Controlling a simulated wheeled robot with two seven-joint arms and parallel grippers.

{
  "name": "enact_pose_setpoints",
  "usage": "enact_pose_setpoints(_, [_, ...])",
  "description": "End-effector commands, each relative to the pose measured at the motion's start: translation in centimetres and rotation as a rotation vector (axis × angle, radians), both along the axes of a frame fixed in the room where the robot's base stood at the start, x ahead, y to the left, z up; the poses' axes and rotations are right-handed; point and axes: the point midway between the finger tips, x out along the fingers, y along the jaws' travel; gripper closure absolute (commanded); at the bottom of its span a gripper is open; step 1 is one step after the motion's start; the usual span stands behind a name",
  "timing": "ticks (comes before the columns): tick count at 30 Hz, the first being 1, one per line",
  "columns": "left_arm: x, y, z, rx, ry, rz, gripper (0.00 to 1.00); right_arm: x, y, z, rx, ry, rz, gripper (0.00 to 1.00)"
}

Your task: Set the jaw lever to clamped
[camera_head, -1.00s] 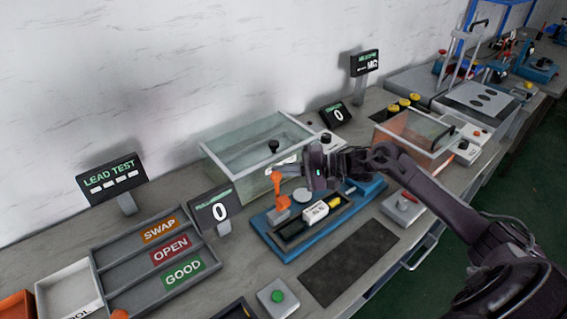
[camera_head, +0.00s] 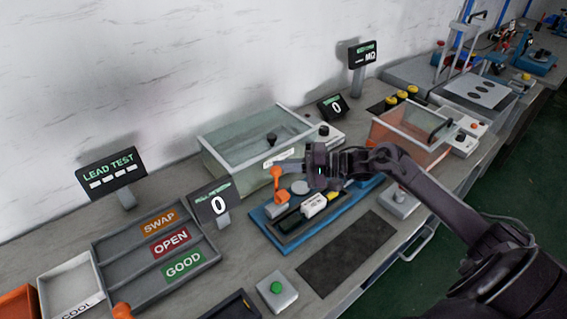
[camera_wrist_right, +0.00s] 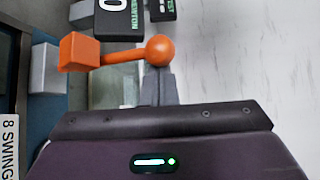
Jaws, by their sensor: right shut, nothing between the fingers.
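The orange jaw lever (camera_head: 279,182) stands on the left part of a blue fixture (camera_head: 291,243) on the bench. In the right wrist view the lever shows as an orange arm with a round knob (camera_wrist_right: 158,50) at one end and a square block (camera_wrist_right: 78,52) at the other. My right gripper (camera_head: 303,168) is shut and empty, close to the right of the lever's top. In the right wrist view its grey fingertips (camera_wrist_right: 160,80) are just below the knob; I cannot tell if they touch it. My left gripper is not in view.
A glass-walled box (camera_head: 240,150) stands behind the fixture. A counter display (camera_head: 212,203) is close to its left. A white labelled block (camera_head: 314,205) lies on the fixture. A dark mat (camera_head: 345,254) and a green-button box (camera_head: 277,291) are in front.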

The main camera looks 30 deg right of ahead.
Motion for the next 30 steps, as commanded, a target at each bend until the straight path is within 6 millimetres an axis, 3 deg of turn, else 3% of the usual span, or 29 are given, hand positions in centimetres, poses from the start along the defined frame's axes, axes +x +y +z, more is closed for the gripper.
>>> enact_pose_setpoints(13, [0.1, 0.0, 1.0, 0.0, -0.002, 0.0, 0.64, -3.7, -0.4, -0.8, 0.046, -0.288, -0.002, 1.0])
enact_pose_setpoints(30, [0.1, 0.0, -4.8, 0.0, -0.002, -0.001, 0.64, -8.7, -1.2, -4.1, 0.112, -0.788, 0.0, 1.0])
